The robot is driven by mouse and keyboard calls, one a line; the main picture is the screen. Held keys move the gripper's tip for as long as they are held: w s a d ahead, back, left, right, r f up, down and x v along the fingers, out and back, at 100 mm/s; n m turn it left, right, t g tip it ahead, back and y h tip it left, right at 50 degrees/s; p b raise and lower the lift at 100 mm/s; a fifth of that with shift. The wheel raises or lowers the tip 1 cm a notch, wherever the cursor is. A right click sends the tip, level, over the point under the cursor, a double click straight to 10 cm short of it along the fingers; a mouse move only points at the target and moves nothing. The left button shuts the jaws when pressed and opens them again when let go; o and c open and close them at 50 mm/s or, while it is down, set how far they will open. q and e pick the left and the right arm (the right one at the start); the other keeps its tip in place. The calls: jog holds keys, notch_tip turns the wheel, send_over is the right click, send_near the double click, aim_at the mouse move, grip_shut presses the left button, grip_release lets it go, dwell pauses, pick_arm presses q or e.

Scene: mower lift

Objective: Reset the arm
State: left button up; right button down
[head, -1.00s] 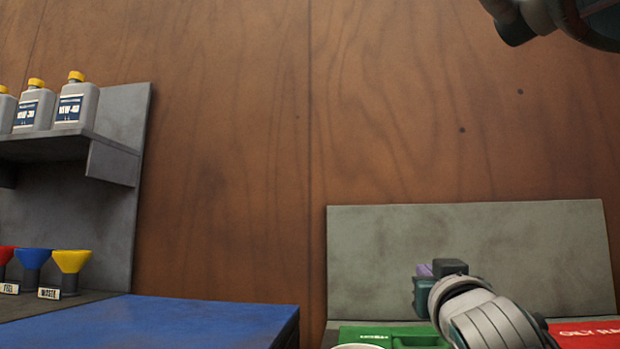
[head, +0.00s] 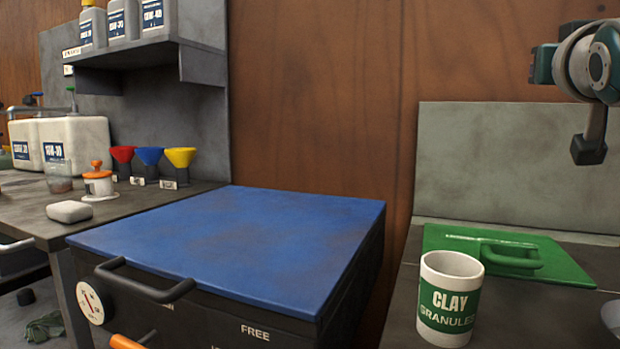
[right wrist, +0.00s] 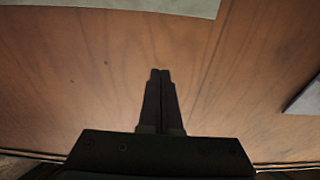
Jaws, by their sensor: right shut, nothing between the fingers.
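My right gripper (right wrist: 160,72) shows in the right wrist view with its two dark fingers together and nothing between them. The brown wood wall (right wrist: 70,70) lies beyond the fingertips. In the head view part of my arm is at the upper right, in front of the wall and the grey back panel, with a dark end hanging down. The fingers cannot be made out there. My left gripper is not in view.
A blue-topped cabinet (head: 235,235) stands in the middle. A white clay granules can (head: 447,305) and a green lid with a handle (head: 560,262) are on the right bench. Funnels (head: 150,157) and bottles stand left. The space above the cabinet is clear.

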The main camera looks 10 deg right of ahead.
jog(key=s+a+f+n+g+y+p, duration=0.55)
jog(key=s+a+f+p, duration=0.4)
jog(key=p, duration=0.65)
jog(key=s+a+n+g+y+p, duration=0.15)
jog(key=s+a+g+p, duration=0.3)
jog(key=s, duration=0.65)
jog(key=s+a+n+g+y+p, duration=0.1)
jog(key=s+a+g+y+p, duration=0.35)
jog(key=s, duration=0.65)
notch_tip(320, 180, up, 38)
jog(key=t+h+p, duration=0.1)
jog(key=p, duration=3.8)
jog(key=shift+s+a+f, duration=0.2)
jog(key=shift+s+a, duration=0.1)
jog(key=shift+s, duration=0.05)
jog(key=shift+t, duration=0.25)
